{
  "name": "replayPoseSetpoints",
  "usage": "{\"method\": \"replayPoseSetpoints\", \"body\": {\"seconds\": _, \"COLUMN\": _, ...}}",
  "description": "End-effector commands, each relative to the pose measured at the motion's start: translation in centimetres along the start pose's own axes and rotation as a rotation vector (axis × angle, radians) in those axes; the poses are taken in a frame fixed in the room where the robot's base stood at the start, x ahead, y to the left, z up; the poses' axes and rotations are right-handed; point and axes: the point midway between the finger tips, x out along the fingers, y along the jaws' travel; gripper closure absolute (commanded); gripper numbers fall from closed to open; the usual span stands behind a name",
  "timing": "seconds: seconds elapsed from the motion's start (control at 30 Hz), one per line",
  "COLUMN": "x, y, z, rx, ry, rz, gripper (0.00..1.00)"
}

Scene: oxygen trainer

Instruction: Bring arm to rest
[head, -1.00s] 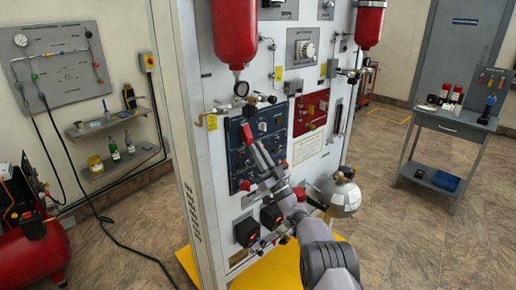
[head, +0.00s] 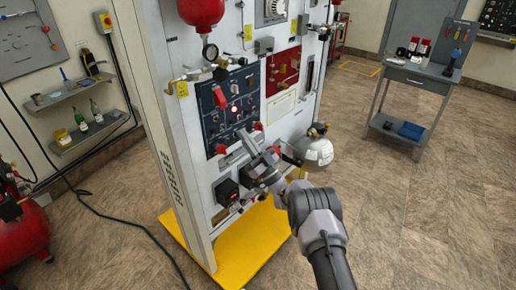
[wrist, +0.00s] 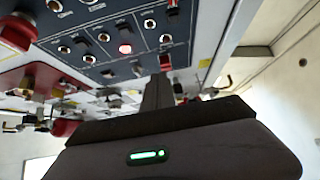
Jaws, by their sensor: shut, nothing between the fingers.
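My arm reaches up from the lower right in the head view. My gripper (head: 244,136) is at the lower edge of the dark blue switch panel (head: 214,126) on the white trainer stand (head: 158,130). Its fingers are together with nothing between them. I cannot tell from the head view whether the tips touch the panel.
The stand has a yellow base (head: 235,262). A grey side table (head: 420,78) stands at right. The floor between is clear.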

Motion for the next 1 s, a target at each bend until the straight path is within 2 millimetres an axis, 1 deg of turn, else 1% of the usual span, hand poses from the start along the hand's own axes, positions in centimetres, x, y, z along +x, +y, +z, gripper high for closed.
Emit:
{"method": "replayPoseSetpoints", "body": {"seconds": 0.03, "x": -1.5, "y": 0.2, "z": -0.3, "rx": 0.0, "ry": -0.003, "rz": 0.005, "gripper": 1.0}}
{"method": "replayPoseSetpoints", "body": {"seconds": 0.1, "x": -3.6, "y": 0.2, "z": -0.3, "rx": 0.0, "ry": -0.003, "rz": 0.006, "gripper": 1.0}}
{"method": "replayPoseSetpoints", "body": {"seconds": 0.2, "x": -6.1, "y": 0.3, "z": -0.4, "rx": -0.001, "ry": -0.001, "rz": 0.006, "gripper": 1.0}}
{"method": "replayPoseSetpoints", "body": {"seconds": 0.3, "x": -7.6, "y": 0.3, "z": -0.4, "rx": 0.0, "ry": 0.0, "rz": 0.007, "gripper": 1.0}}
{"method": "replayPoseSetpoints", "body": {"seconds": 0.47, "x": -8.5, "y": 0.3, "z": -0.3, "rx": 0.001, "ry": 0.001, "rz": 0.007, "gripper": 1.0}}
{"method": "replayPoseSetpoints", "body": {"seconds": 0.53, "x": -8.0, "y": 0.7, "z": -0.7, "rx": 0.0, "ry": 0.002, "rz": 0.016, "gripper": 1.0}}
{"method": "replayPoseSetpoints", "body": {"seconds": 0.57, "x": -7.4, "y": 1.3, "z": -1.1, "rx": -0.002, "ry": 0.001, "rz": 0.03, "gripper": 1.0}}
{"method": "replayPoseSetpoints", "body": {"seconds": 0.63, "x": -4.7, "y": 3.7, "z": -3.3, "rx": -0.003, "ry": -0.005, "rz": 0.103, "gripper": 1.0}}
{"method": "replayPoseSetpoints", "body": {"seconds": 0.67, "x": -3.1, "y": 5.3, "z": -4.8, "rx": -0.003, "ry": -0.012, "rz": 0.152, "gripper": 1.0}}
{"method": "replayPoseSetpoints", "body": {"seconds": 0.7, "x": -0.7, "y": 7.6, "z": -7.2, "rx": 0.0, "ry": -0.029, "rz": 0.233, "gripper": 1.0}}
{"method": "replayPoseSetpoints", "body": {"seconds": 0.77, "x": 2.9, "y": 11.0, "z": -11.7, "rx": 0.006, "ry": -0.076, "rz": 0.382, "gripper": 1.0}}
{"method": "replayPoseSetpoints", "body": {"seconds": 0.8, "x": 4.6, "y": 12.7, "z": -14.8, "rx": 0.014, "ry": -0.125, "rz": 0.489, "gripper": 1.0}}
{"method": "replayPoseSetpoints", "body": {"seconds": 0.83, "x": 5.5, "y": 13.6, "z": -17.0, "rx": 0.023, "ry": -0.167, "rz": 0.567, "gripper": 1.0}}
{"method": "replayPoseSetpoints", "body": {"seconds": 0.87, "x": 5.9, "y": 14.1, "z": -19.1, "rx": 0.034, "ry": -0.214, "rz": 0.639, "gripper": 1.0}}
{"method": "replayPoseSetpoints", "body": {"seconds": 0.9, "x": 6.0, "y": 14.1, "z": -21.8, "rx": 0.05, "ry": -0.283, "rz": 0.731, "gripper": 1.0}}
{"method": "replayPoseSetpoints", "body": {"seconds": 0.93, "x": 5.7, "y": 13.7, "z": -23.6, "rx": 0.066, "ry": -0.34, "rz": 0.796, "gripper": 1.0}}
{"method": "replayPoseSetpoints", "body": {"seconds": 0.97, "x": 5.0, "y": 12.8, "z": -25.4, "rx": 0.083, "ry": -0.4, "rz": 0.856, "gripper": 1.0}}
{"method": "replayPoseSetpoints", "body": {"seconds": 1.0, "x": 3.5, "y": 11.1, "z": -27.5, "rx": 0.11, "ry": -0.488, "rz": 0.93, "gripper": 1.0}}
